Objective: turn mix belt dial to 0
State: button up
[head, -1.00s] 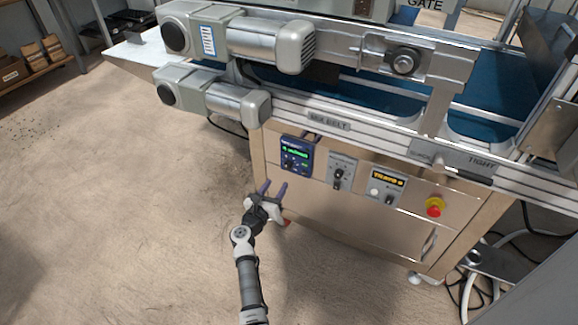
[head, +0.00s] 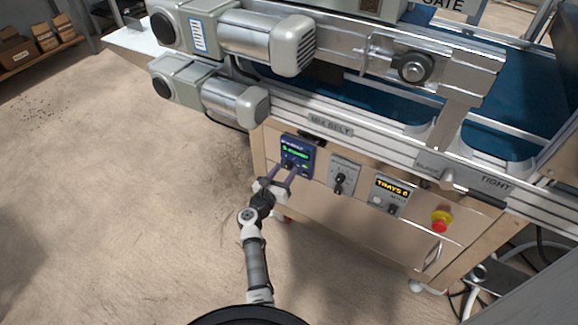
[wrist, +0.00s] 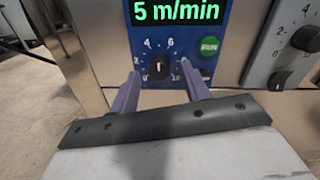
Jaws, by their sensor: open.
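The mix belt dial (wrist: 159,67) is a small black knob on a blue control panel (head: 298,146). In the wrist view its pointer stands about straight up, between the 4 and 6 marks, and the green display (wrist: 178,11) above reads 5 m/min. My gripper (wrist: 161,88) is open, its two purple fingers low on either side of the dial, apart from it. In the head view my gripper (head: 284,171) reaches the lower part of the panel; the fingers partly cover the dial there.
A green RUN button (wrist: 209,46) sits right of the dial, close to the right finger. A grey panel (head: 342,175) with black knobs, a TRAYS panel (head: 390,190) and a red emergency stop (head: 440,222) lie further right. The conveyor rail (head: 330,126) runs above.

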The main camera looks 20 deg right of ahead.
jog(key=shift+w+d, duration=0.2)
jog(key=shift+d, duration=0.05)
jog(key=c, duration=1)
jog(key=shift+r+n+p, duration=0.1)
jog(key=shift+n+p, duration=0.2)
